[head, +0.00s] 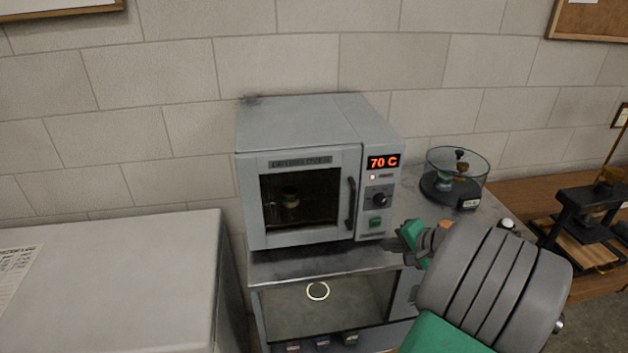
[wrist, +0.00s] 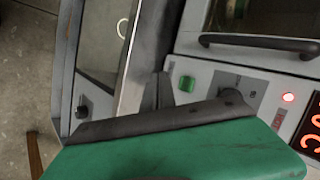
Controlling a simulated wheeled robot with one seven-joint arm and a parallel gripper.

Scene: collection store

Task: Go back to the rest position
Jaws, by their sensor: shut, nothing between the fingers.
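My gripper (head: 398,243) is at the lower right of the oven in the head view, close in front of its control panel. It is shut and empty. The drying oven (head: 300,125) is a grey box with its door shut and a red display (head: 384,161) reading 70 C. A small jar (head: 290,197) shows dimly behind the door glass. In the wrist view the oven's green button (wrist: 187,84), dark door handle (wrist: 260,43) and red lamp (wrist: 288,97) are close by. My green gripper body covers the bottom of that view and hides part of the panel.
A glass desiccator (head: 457,178) stands on the bench right of the oven. A black press (head: 585,225) is on a wooden table further right. A grey cabinet (head: 130,285) stands at the left. A glass-fronted unit (head: 325,305) is below the oven. The brick wall is close behind.

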